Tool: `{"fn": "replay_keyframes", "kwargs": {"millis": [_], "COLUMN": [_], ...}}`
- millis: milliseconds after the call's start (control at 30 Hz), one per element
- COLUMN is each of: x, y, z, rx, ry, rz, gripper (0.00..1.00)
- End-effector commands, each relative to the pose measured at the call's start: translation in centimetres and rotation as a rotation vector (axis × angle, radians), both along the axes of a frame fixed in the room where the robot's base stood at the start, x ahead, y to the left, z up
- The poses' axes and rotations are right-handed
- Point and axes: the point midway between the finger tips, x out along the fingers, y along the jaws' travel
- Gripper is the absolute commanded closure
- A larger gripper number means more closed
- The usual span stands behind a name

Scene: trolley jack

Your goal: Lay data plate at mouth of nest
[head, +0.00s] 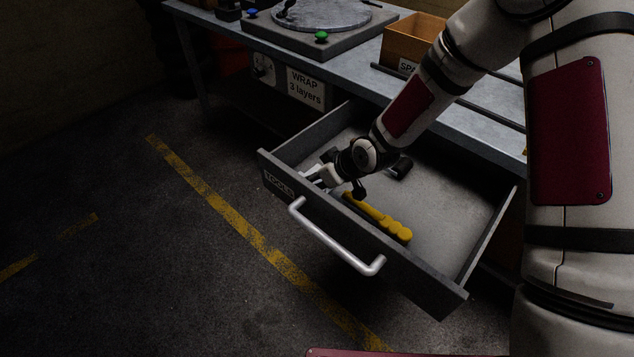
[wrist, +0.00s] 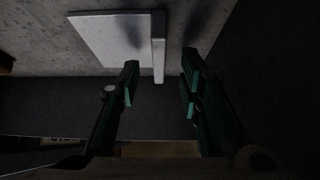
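A pale flat plate with a raised edge along its right side (wrist: 112,40) lies in the upper part of the wrist view; it looks like the data plate, but I see no marking on it. My gripper (wrist: 160,72) is open, its two dark fingers apart. The plate's raised edge (wrist: 158,48) shows in the gap between the fingertips, with no visible contact. In the head view my gripper (head: 325,176) is low inside the open drawer, at its left front corner. A white bit beside it (head: 309,171) may be the plate, mostly hidden. I cannot make out a nest.
The drawer marked TOOLS (head: 414,266) is pulled out, with a silver handle (head: 335,243). A yellow tool (head: 382,218) and a small black item (head: 401,167) lie in it. The bench above carries a turntable (head: 322,14) and a wooden bin (head: 410,42).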

Motion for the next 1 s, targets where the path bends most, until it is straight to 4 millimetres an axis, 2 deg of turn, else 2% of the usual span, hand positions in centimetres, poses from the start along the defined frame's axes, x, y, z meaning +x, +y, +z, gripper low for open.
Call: {"fn": "replay_keyframes", "kwargs": {"millis": [133,400,433,567,1000], "x": [0.71,0.86,0.86,0.85,0.88], "y": [0.79,0.9,0.9,0.9,0.92], "z": [-1.32,-1.45,-1.45,-1.45,-0.92], "rx": [0.0,0.0,0.0,0.0,0.001], "ry": [-0.001,-0.002,-0.002,-0.002,-0.002], "rz": [-0.001,-0.001,-0.001,-0.001,-0.001], "gripper": [0.67,0.67,0.69,0.98,1.0]}}
